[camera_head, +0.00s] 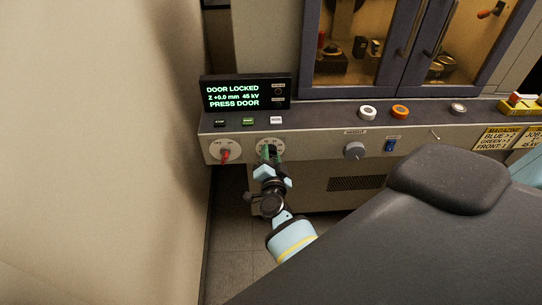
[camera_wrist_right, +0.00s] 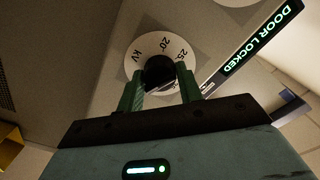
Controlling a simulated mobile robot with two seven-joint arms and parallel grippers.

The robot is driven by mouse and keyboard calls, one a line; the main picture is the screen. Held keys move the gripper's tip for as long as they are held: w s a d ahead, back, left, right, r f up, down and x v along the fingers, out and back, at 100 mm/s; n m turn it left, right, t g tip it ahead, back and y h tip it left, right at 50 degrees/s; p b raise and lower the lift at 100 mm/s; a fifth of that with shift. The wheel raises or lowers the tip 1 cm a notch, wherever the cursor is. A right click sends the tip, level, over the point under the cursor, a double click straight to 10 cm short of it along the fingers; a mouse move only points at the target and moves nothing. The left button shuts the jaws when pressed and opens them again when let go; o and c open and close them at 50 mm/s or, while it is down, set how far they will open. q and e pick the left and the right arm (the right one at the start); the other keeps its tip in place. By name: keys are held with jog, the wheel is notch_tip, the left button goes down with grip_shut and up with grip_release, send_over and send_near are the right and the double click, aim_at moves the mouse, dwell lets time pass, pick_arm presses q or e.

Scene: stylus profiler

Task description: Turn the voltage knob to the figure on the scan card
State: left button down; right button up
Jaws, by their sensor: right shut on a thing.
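The voltage knob is a dark knob (camera_wrist_right: 159,71) on a white round dial (camera_wrist_right: 146,48) marked kV, 20 and 25 in the right wrist view. In the head view the dial (camera_head: 262,144) is on the machine's front panel, its knob mostly hidden by my gripper. My right gripper (camera_head: 268,156) is shut on the knob, one green finger on each side. The display (camera_head: 245,93) reads DOOR LOCKED, Z +0.0 mm 45 kV, PRESS DOOR. The scan card (camera_head: 527,139) at the right edge is cut off; JOB and what looks like 45 k show. My left gripper is out of view.
A red-handled switch (camera_head: 225,154) on a white dial is left of the knob. A grey knob (camera_head: 354,150) and a blue switch (camera_head: 390,146) are to the right. Glazed cabinet doors (camera_head: 403,50) are shut above.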

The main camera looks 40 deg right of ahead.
dwell(0.3)
jog(key=o, duration=1)
